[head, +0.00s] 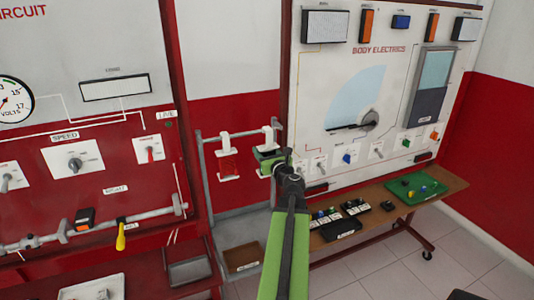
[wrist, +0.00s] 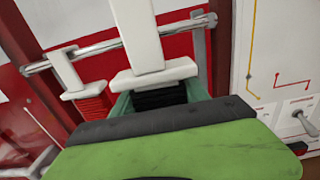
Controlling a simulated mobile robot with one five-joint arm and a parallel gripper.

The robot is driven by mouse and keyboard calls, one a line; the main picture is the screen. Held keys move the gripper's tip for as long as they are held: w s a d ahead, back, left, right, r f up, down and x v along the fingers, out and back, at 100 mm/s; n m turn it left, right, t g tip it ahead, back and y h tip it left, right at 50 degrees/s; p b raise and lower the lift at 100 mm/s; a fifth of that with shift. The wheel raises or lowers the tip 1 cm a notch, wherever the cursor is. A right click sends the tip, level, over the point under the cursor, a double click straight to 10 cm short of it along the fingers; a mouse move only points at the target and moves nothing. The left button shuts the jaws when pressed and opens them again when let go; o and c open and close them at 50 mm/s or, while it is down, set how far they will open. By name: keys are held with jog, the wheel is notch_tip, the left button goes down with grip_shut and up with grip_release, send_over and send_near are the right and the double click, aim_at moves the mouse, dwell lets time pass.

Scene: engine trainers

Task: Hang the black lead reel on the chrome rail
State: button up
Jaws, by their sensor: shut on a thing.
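The chrome rail (head: 248,133) runs between the two red-framed panels in the head view; it also crosses the top of the wrist view (wrist: 100,48). The black lead reel has a white hanger (head: 269,137) and black winding, clearest in the wrist view (wrist: 160,97). My green gripper (head: 268,160) is shut on this reel, just below the rail's right part. In the wrist view the white hanger stands upright across the front of the rail, its top out of frame. Whether its hook bears on the rail I cannot tell. My gripper hides the reel's lower part.
A red lead reel (head: 228,165) with a white hanger hangs on the rail just left of the black one. The body electrics panel (head: 310,80) stands close at right. A wooden bench (head: 440,190) with small parts lies below it. A grey tray (head: 189,271) sits lower left.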

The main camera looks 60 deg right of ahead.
jog(key=w+d+f+b, duration=0.2)
jog(key=w+d, duration=0.2)
jog(key=w, duration=0.1)
jog(key=shift+w+f, duration=0.15)
jog(key=shift+w, duration=0.2)
dwell(0.3)
jog(key=shift+d, duration=0.1)
jog(key=o, duration=1.6)
